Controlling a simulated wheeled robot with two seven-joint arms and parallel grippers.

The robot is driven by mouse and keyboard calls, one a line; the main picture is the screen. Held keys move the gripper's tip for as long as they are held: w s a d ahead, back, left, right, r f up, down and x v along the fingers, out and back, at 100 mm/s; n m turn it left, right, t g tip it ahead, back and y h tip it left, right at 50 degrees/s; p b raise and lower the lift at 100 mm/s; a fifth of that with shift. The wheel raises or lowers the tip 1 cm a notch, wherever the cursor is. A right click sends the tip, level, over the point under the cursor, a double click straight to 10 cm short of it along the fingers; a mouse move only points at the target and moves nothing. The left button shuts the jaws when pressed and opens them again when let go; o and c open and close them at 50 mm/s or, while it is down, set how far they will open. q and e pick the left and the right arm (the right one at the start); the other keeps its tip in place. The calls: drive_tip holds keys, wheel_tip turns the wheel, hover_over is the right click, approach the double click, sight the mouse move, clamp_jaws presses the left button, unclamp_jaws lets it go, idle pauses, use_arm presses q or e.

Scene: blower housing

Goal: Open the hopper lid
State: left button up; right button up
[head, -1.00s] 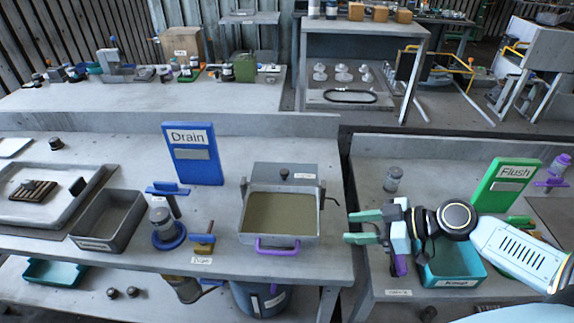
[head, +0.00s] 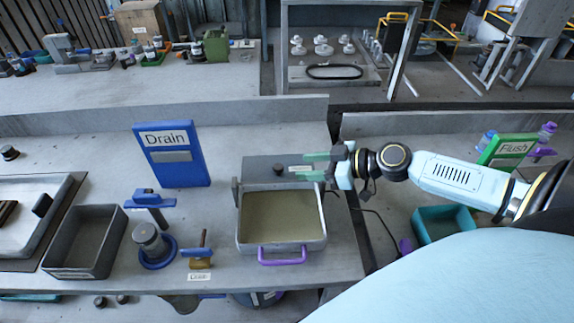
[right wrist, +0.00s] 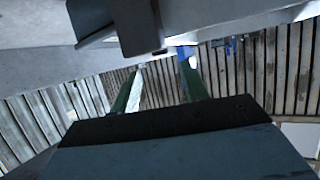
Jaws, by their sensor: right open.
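The hopper (head: 281,248) is a grey box on the bench with a flat olive surface inside its rim. A purple handle (head: 282,258) is on its front. A grey plate (head: 257,169) with a dark knob (head: 278,170) is at its back; I cannot tell whether the plate or the olive surface is the lid. My right gripper (head: 306,165) has green fingers, open and empty, pointing left just right of the knob. I cannot tell if it touches anything. In the right wrist view the fingers flank an empty gap (right wrist: 160,75). My left gripper is out of view.
The blue Drain sign (head: 172,180) stands behind a blue-handled valve (head: 150,200) to the hopper's left. A grey bin (head: 85,268) is farther left. The teal bin (head: 428,231) and green Flush sign (head: 512,146) are at right, with my arm above.

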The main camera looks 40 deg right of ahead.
sight(282, 167)
drive_tip(key=shift+x, duration=1.2)
drive_tip(key=p+x, duration=0.1)
drive_tip(key=x, duration=0.1)
drive_tip(key=shift+w+a, duration=0.2)
drive_tip(key=shift+w, duration=0.15)
drive_tip(key=shift+x, duration=0.75)
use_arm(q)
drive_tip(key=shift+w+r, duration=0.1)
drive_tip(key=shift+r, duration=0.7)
use_arm(e)
drive_tip(key=shift+f, duration=0.15)
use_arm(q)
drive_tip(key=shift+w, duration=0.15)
use_arm(e)
clamp_jaws()
